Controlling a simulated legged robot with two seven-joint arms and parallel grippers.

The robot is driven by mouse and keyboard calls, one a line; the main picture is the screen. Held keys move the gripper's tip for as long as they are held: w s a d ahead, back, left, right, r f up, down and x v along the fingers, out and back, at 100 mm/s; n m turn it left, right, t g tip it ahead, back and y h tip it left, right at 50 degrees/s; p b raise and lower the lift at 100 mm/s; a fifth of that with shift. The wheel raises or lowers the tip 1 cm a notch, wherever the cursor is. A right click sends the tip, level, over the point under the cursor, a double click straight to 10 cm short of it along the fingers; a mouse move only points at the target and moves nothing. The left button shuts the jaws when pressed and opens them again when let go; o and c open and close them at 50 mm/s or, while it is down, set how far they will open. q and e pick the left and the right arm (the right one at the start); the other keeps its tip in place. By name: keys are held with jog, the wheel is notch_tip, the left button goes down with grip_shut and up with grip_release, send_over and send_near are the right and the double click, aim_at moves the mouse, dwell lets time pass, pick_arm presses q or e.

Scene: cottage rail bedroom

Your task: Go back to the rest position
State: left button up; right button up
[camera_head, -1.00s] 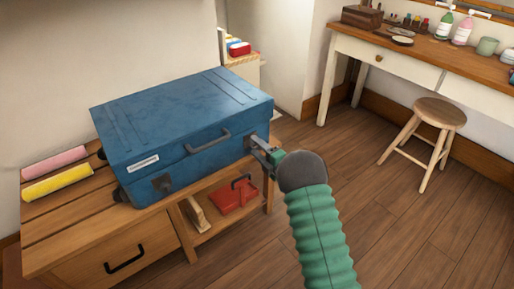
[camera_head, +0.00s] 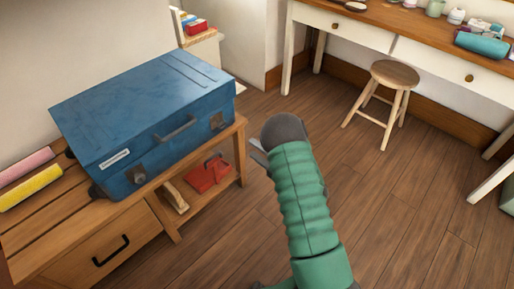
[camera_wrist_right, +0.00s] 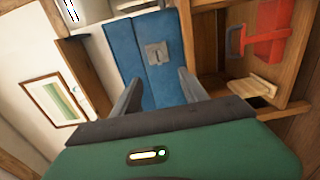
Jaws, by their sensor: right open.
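My right gripper (camera_head: 259,152) is in front of the bench's right end in the head view, apart from the blue suitcase and holding nothing. In the right wrist view its two fingers (camera_wrist_right: 160,95) are spread open, with the blue suitcase (camera_wrist_right: 145,60) and a metal latch showing beyond them. The blue suitcase (camera_head: 140,115) lies closed on the wooden bench, its handle and latches facing the front. My left gripper is not in view.
The wooden bench (camera_head: 60,225) has a drawer and a shelf with a red case (camera_head: 208,174). Pink (camera_head: 25,163) and yellow (camera_head: 30,187) rolls lie at its left. A stool (camera_head: 394,75) stands by a white-legged desk (camera_head: 400,50). Floor right of my arm is clear.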

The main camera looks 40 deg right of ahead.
jog(key=shift+s, duration=0.15)
jog(key=w+a+m+g+h, duration=0.25)
jog(key=a+m+g, duration=0.55)
jog(key=m, duration=0.4)
jog(key=s+a+m+g+y, duration=0.1)
jog(key=s+a+m+g, duration=0.6)
jog(key=s+a, duration=0.9)
jog(key=w+d+r+p+v, duration=0.1)
jog(key=w+p+v, duration=0.2)
jog(key=p+v, duration=1.4)
jog(key=w+d+r+p+v, duration=0.1)
jog(key=w+p+v, duration=0.3)
jog(key=p+v, duration=1.3)
jog(key=shift+r+p, duration=0.4)
jog(key=shift+p, duration=0.5)
